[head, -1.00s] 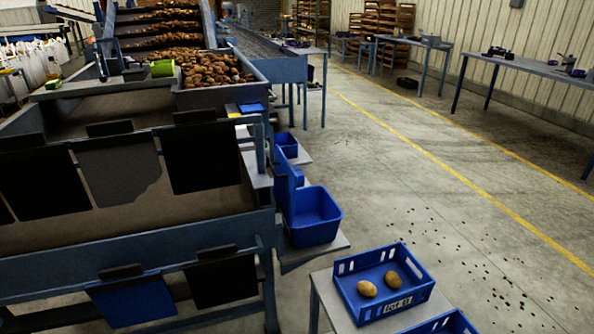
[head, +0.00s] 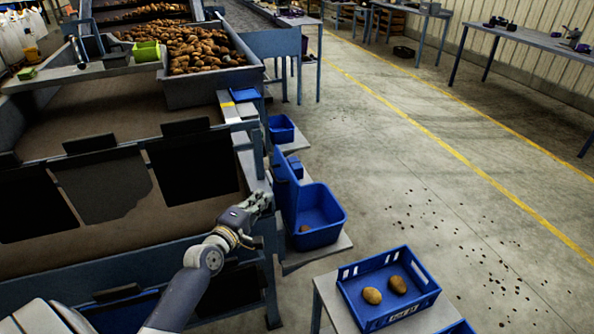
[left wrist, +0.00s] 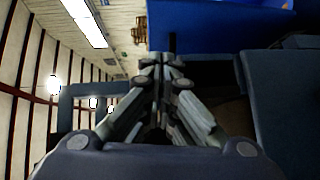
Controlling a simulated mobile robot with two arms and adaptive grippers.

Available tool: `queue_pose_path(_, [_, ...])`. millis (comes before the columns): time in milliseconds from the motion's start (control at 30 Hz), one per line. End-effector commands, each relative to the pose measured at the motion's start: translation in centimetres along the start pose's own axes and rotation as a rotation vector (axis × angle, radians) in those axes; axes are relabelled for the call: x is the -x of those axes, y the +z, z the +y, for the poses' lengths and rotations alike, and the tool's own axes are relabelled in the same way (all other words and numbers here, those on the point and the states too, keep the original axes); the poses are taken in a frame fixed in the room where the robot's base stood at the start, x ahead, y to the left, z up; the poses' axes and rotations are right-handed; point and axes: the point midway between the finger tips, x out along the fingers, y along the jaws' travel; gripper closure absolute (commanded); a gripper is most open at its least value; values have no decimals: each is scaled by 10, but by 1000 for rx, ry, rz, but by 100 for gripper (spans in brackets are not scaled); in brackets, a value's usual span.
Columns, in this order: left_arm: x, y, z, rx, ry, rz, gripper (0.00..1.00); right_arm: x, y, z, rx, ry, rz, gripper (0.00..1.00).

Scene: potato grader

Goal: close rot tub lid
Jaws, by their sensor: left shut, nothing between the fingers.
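The blue rot tub (head: 322,236) stands on a grey shelf beside the grader. Its lid (head: 285,188) stands upright, open, on the tub's left side. A small brown potato (head: 304,228) lies in the tub. My left gripper (head: 264,198) is shut and empty, just left of the lid, by the grader's side rail. I cannot tell if it touches the lid. In the left wrist view the closed fingers (left wrist: 161,65) point toward a blue surface (left wrist: 220,25), which looks like the lid. My right gripper is not in view.
The blue grader frame (head: 262,160) runs close along the left. A blue crate (head: 372,318) with two potatoes stands on a table in front. A smaller blue bin (head: 281,128) sits behind the tub. Open concrete floor (head: 420,190) lies to the right.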

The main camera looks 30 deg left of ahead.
Motion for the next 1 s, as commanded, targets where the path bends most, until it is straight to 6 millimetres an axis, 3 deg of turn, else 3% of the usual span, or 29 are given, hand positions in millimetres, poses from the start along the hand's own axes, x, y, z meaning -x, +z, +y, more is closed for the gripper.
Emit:
queue_pose_path(167, [-11,-5,8,27,19,9,100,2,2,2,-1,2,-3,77])
queue_pose_path(700, [-90,-5,8,21,17,8,100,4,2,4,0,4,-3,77])
queue_pose_path(1000, [-101,-5,8,21,16,9,100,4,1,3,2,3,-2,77])
